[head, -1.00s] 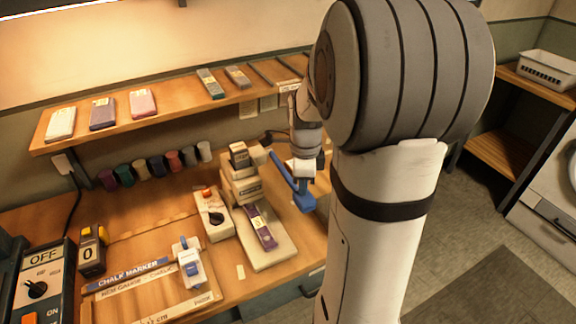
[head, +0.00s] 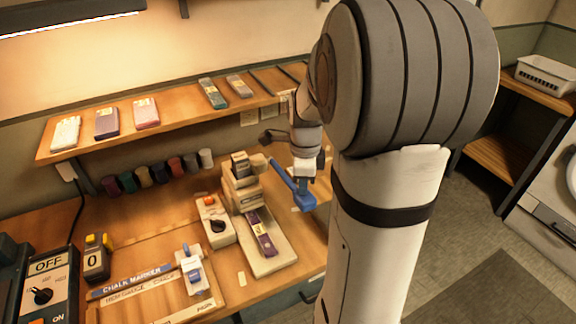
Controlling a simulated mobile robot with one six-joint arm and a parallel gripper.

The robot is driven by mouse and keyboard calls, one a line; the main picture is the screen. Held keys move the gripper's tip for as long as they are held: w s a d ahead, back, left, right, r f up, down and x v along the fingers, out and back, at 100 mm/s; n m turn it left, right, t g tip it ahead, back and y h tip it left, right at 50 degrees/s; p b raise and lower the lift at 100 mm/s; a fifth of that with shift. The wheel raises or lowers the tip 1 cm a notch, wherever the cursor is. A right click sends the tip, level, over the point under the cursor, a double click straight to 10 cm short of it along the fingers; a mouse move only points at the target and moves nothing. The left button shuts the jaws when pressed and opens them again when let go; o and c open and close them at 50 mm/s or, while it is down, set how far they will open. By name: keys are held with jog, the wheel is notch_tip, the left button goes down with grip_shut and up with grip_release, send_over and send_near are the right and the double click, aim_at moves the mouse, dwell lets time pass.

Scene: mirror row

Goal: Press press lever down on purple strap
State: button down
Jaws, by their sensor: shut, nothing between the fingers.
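The press (head: 243,192) is a cream block on a pale base plate (head: 277,262) on the bench. The purple strap (head: 261,232) lies along the base plate, its far end at the foot of the press. The blue press lever (head: 284,176) slants from the press head down to the right, ending in a wide blue pad (head: 304,203). My gripper (head: 304,186) is shut and empty, pointing down just at or above the pad. I cannot tell whether it touches the pad. My arm column hides the bench right of it.
A control box with an orange button (head: 213,220) stands left of the press. A blue-and-white clamp device (head: 191,270) sits on a board in front. A shelf (head: 180,117) with coloured strips runs above the bench.

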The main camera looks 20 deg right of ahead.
notch_tip(320, 180, up, 11)
jog(key=p, duration=0.7)
jog(key=shift+f, duration=0.2)
jog(key=s+a+r+n+t, duration=0.3)
jog(key=s+a+n, duration=0.9)
jog(key=n, duration=1.1)
jog(key=shift+s+a+r+n, duration=0.2)
jog(key=shift+s+r+n, duration=0.25)
jog(key=shift+r, duration=0.45)
